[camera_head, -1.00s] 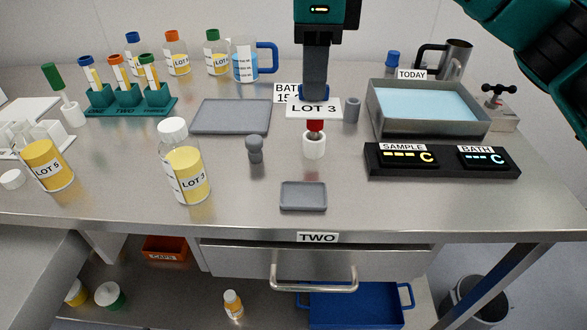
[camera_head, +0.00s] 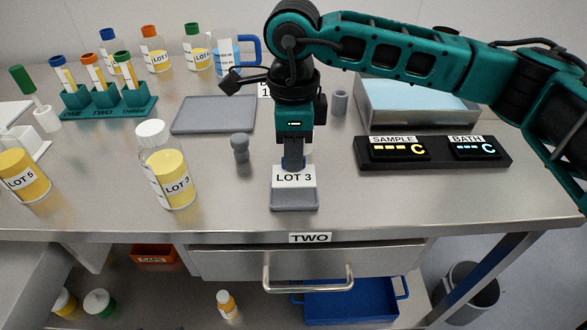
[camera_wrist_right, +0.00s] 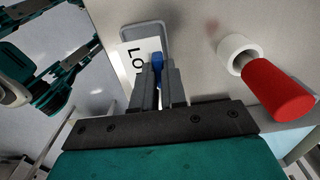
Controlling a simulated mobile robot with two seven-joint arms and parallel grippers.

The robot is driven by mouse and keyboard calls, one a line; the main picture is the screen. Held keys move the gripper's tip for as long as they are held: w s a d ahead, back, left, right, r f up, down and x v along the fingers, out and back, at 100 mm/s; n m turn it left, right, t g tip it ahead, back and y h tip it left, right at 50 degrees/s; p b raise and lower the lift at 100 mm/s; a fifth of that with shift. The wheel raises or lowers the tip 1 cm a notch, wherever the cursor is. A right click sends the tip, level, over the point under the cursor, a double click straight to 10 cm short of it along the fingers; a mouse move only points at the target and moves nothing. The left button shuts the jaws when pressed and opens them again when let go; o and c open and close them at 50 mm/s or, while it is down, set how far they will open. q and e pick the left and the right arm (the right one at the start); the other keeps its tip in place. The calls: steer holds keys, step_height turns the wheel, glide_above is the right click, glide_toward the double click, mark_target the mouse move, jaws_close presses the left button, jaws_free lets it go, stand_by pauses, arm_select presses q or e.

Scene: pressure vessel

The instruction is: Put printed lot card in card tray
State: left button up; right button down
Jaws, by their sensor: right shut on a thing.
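The white printed lot card (camera_head: 294,177) reads "LOT 3" and is upright in the head view. My right gripper (camera_head: 293,163) is shut on a blue part at the card's top edge. The small grey card tray (camera_head: 296,203) lies near the table's front edge, and the card covers its back part in the head view. I cannot tell whether the card touches the tray. The right wrist view shows the card (camera_wrist_right: 136,62) at the fingertips (camera_wrist_right: 158,65), with the grey tray rim (camera_wrist_right: 148,26) around and behind it.
A bottle labelled LOT 3 (camera_head: 167,170) and a grey knobbed piece (camera_head: 240,147) stand left of the tray. The black display panel (camera_head: 432,151) lies to the right. A red-topped white holder (camera_wrist_right: 240,56) shows in the right wrist view. Table around the tray is mostly clear.

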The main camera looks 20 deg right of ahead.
mark_target(293, 173)
steer(key=shift+f, duration=2.25)
steer(key=shift+f+b, duration=0.25)
steer(key=shift+b, duration=0.05)
steer(key=c, duration=1.2)
jaws_free()
steer(key=shift+r, duration=0.15)
step_height(293, 173, up, 12)
steer(key=shift+r+p, duration=0.15)
steer(key=shift+p, duration=0.25)
steer(key=shift+s, duration=0.1)
